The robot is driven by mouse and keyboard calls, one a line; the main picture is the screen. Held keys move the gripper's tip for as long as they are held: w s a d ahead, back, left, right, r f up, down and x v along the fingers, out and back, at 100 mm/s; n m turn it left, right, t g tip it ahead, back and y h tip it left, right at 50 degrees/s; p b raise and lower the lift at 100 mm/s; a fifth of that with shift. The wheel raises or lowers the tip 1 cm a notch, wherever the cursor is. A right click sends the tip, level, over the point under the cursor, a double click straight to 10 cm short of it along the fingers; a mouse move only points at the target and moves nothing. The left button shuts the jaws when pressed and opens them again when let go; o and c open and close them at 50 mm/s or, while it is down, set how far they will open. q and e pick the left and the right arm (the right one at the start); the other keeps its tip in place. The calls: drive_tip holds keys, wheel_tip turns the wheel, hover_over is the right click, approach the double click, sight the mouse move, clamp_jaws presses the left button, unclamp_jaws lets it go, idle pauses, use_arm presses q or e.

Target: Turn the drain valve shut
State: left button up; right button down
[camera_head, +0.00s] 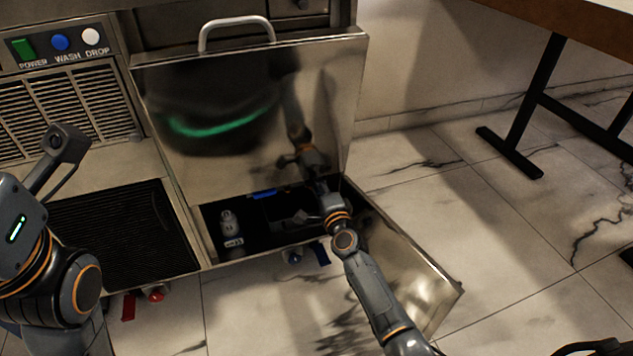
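No part in view is marked as the drain valve. A red knob (154,294) with a red lever (128,306) shows under the machine's front edge at lower left. A blue-handled fitting (321,253) with a blue-grey knob (293,257) shows below the open compartment. My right arm reaches from the bottom into the compartment, and its gripper (296,218) is low in the dark there. Its fingers are too dark to read. My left gripper (62,165) is raised at the left, away from these fittings, and its opening is unclear.
A steel panel (165,85) with a handle (237,30) stands behind the compartment (210,257) and mirrors my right arm. A labelled bottle (229,225) stands inside. A metal flap (425,285) juts out right. A dark grille (130,230) lies left. A table (560,20) stands upper right; the floor between is clear.

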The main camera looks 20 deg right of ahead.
idle(0.5)
drive_tip(key=c, duration=1.4)
unclamp_jaws()
drive_tip(key=shift+o, duration=0.4)
